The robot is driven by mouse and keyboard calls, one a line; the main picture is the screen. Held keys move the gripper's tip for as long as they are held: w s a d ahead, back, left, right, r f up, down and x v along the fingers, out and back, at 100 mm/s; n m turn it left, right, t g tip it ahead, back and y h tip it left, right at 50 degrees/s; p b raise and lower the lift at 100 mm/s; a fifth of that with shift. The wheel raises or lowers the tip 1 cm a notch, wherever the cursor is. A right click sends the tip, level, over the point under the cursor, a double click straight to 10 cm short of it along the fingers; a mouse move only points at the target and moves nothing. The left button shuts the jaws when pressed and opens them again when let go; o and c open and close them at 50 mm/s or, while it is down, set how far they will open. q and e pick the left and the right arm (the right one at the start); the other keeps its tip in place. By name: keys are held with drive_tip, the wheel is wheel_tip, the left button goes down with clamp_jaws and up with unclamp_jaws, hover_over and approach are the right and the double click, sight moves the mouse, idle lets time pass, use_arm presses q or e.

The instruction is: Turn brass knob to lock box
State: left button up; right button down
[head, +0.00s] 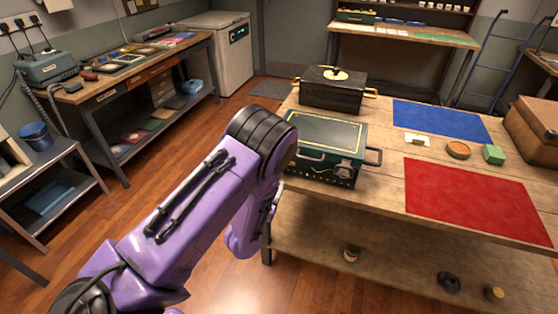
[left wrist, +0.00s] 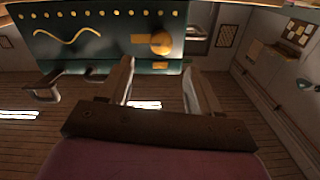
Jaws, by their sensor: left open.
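The dark green box (head: 325,132) with gold trim stands at the left end of the wooden table. Its front shows in the left wrist view (left wrist: 100,40), with a row of gold studs and a wavy gold line. The round brass knob (left wrist: 161,43) sits on that front, beside a flat brass plate (left wrist: 142,38). My left gripper (left wrist: 159,75) is open and empty, its fingers pointing at the box front. The knob appears just beyond and between the fingertips, not gripped. In the head view my forearm hides the left gripper. My right gripper is not in view.
A black box (head: 333,92) with gold handles stands behind the green box. A blue mat (head: 440,120), a red mat (head: 470,198), a round wooden dish (head: 458,149) and a green block (head: 493,154) lie to the right. A metal handle (head: 374,156) juts from the green box's right side.

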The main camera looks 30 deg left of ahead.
use_arm(q)
drive_tip(key=p+x, duration=0.1)
drive_tip(key=x, duration=0.8)
drive_tip(key=shift+f+p, duration=0.2)
drive_tip(key=shift+p, duration=0.2)
drive_tip(key=shift+c, duration=0.3)
drive_tip(key=c, duration=1)
